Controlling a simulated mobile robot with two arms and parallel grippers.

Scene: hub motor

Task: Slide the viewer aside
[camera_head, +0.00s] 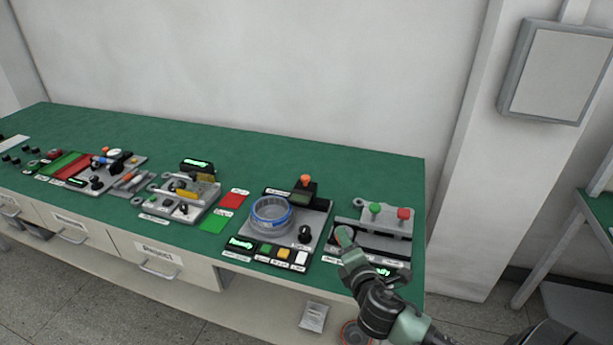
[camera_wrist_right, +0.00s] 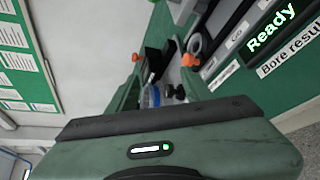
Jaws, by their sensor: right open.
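A black upright block with an orange knob (camera_head: 305,181), which looks like the viewer, stands at the back of a grey fixture plate (camera_head: 318,226). A grey ring with a blue band (camera_head: 270,213) sits on the plate in front of it. My right gripper (camera_head: 345,235) is to the right of the ring, over the front edge of the neighbouring fixture, apart from the viewer. In the right wrist view its jaws are open, and the blue-banded ring (camera_wrist_right: 153,97) shows between them, partly hidden. My left gripper is not in view.
The right-hand fixture (camera_head: 374,226) carries a green knob (camera_head: 375,208) and a red knob (camera_head: 404,213). Labelled buttons (camera_head: 284,253) line the front of the ring fixture. Other fixtures (camera_head: 181,193) stand to the left. The green bench top (camera_head: 300,148) is clear behind.

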